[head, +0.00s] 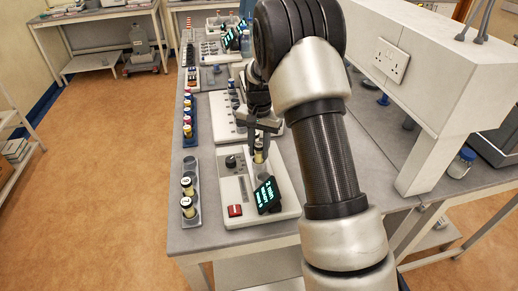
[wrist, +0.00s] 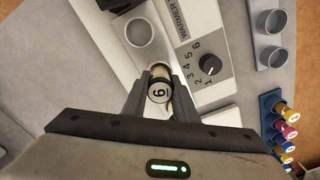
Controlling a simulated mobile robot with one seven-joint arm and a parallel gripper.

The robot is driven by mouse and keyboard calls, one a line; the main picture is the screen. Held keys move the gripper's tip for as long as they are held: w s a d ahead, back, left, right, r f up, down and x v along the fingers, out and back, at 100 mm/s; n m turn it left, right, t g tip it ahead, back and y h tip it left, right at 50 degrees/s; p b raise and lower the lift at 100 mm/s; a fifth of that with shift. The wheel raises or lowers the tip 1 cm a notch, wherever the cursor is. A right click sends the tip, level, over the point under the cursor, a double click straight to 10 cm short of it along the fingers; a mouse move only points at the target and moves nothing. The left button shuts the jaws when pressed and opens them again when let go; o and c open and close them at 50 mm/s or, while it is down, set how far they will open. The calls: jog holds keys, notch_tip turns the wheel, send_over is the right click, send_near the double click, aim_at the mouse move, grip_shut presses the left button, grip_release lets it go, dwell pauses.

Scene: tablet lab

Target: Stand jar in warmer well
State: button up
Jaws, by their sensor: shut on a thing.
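My gripper (head: 261,139) is shut on a small jar (head: 259,155) with a pale numbered lid and a yellowish body. In the wrist view the jar (wrist: 159,88) sits between the fingers (wrist: 159,95), its lid towards the camera. The white warmer (head: 236,178) is under my gripper, and its label and dial show in the wrist view. One round warmer well (wrist: 139,32) is empty, ahead of the jar. The jar is over the warmer; its lower end is largely hidden, and I cannot tell whether it is inside a well.
A grey rack (head: 190,166) left of the warmer holds two numbered jars (head: 188,194) and has an empty cup. A blue rack (head: 187,130) of coloured-cap vials stands behind it. The warmer has a tilted display (head: 268,194) and red switch (head: 235,210). A white housing (head: 430,80) stands right.

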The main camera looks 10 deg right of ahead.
jog(key=shift+f+b, duration=0.35)
jog(key=shift+f, duration=0.2)
jog(key=o, duration=1.1)
jog(key=shift+r, duration=8.75)
